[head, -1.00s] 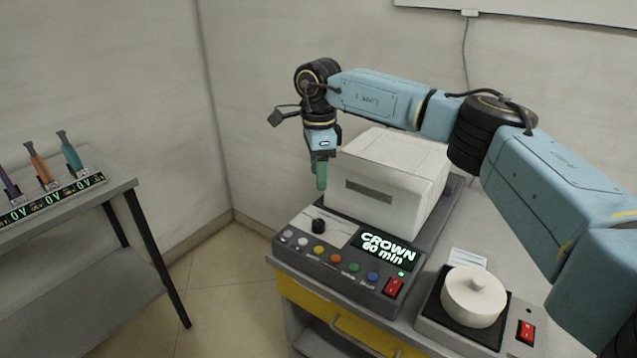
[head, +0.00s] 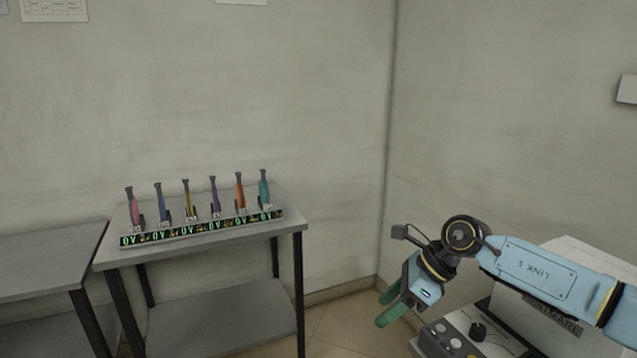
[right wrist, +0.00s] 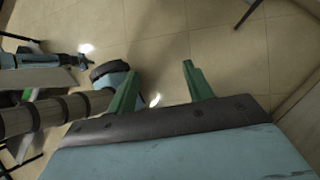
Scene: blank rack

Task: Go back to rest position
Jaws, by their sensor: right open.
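My right gripper (head: 391,308) hangs at the end of the blue right arm, beside the front left of the machine with the knobs. Its two green fingers are apart with nothing between them. In the right wrist view the same gripper (right wrist: 158,80) shows open over the tiled floor. My left gripper does not show in the head view; part of my own body shows at the left of the right wrist view.
A grey table (head: 290,227) at left carries a rack (head: 200,234) with several coloured handled tools and "0V" displays. A dark control panel (head: 452,342) and white box (head: 590,262) stand at lower right. Floor (head: 335,325) between them is clear.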

